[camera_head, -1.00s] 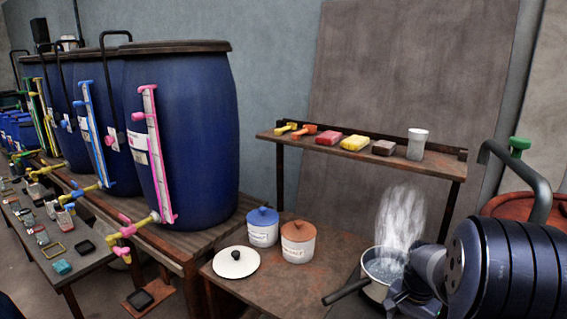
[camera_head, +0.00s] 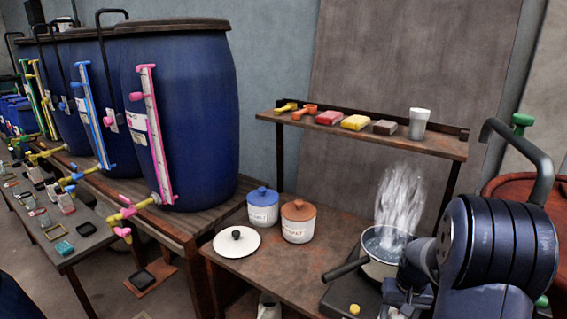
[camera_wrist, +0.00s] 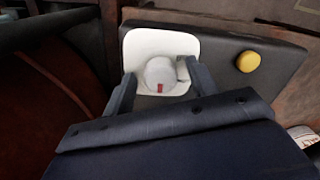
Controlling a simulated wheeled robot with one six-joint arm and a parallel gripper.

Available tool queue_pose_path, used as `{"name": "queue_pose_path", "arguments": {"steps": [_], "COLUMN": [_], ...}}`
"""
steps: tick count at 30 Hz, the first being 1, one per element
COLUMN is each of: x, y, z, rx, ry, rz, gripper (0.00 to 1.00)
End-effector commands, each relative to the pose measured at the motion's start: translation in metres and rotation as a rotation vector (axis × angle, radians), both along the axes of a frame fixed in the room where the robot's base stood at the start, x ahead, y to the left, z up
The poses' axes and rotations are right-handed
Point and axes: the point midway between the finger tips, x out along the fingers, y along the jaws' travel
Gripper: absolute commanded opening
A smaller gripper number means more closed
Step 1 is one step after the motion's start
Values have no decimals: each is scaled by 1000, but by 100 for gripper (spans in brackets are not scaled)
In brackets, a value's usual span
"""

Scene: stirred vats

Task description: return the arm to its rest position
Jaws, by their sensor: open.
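My arm (camera_head: 500,255) stands at the right of the head view, with its large dark blue joint in front of the red barrel. Its lower part drops out of the bottom of the picture, and I cannot make out the fingertips there. In the wrist view my gripper (camera_wrist: 161,80) has its two dark fingers spread apart. A white square plate with a pale round piece and a red mark (camera_wrist: 161,73) shows between and beyond them. I cannot tell how far away it is. Nothing is clearly held.
A steaming pot (camera_head: 385,262) stands close to my arm. A yellow knob (camera_wrist: 248,62) sits on a dark slab. Two lidded jars (camera_head: 298,222) and a white lid (camera_head: 236,243) lie left on the table. A shelf (camera_head: 440,145) carries small blocks and a cup. Blue vats (camera_head: 185,120) stand left.

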Motion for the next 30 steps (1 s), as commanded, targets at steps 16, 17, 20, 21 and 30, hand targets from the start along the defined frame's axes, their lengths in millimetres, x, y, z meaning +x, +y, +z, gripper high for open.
{"name": "queue_pose_path", "arguments": {"steps": [16,17,20,21,30], "x": [0,1,2,1,2], "y": [0,-1,-2,-2,-3], "z": [0,8,30,38,90], "rx": [-2,-4,-5,-4,-3], "ry": [2,-2,-5,-4,-2], "rz": [454,460,457,456,453], "gripper": [56,56,56,56,56]}}
